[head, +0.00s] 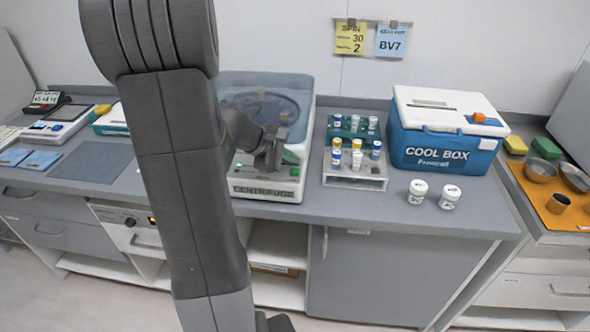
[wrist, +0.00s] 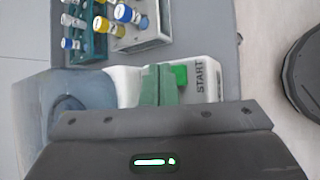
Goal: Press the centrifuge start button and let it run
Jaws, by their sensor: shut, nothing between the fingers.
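The centrifuge (head: 305,125) stands on the counter behind my arm, white with a see-through bluish lid that looks closed over the rotor. Its front carries the word CENTRIFUGE. The bright green start button (wrist: 180,74) shows in the wrist view beside the word START; a green patch (head: 290,157) shows at the front panel in the head view. My gripper (head: 270,160) is shut and empty, low over the front panel. Its greenish fingers (wrist: 157,82) are right beside the button in the wrist view and partly cover it. I cannot tell whether they touch it.
A rack of capped vials (head: 355,182) stands right of the centrifuge, with a green rack (head: 353,132) behind it. The blue cool box (head: 440,150) and two white jars (head: 449,197) are further right. A grey mat (head: 95,163) lies left of my arm.

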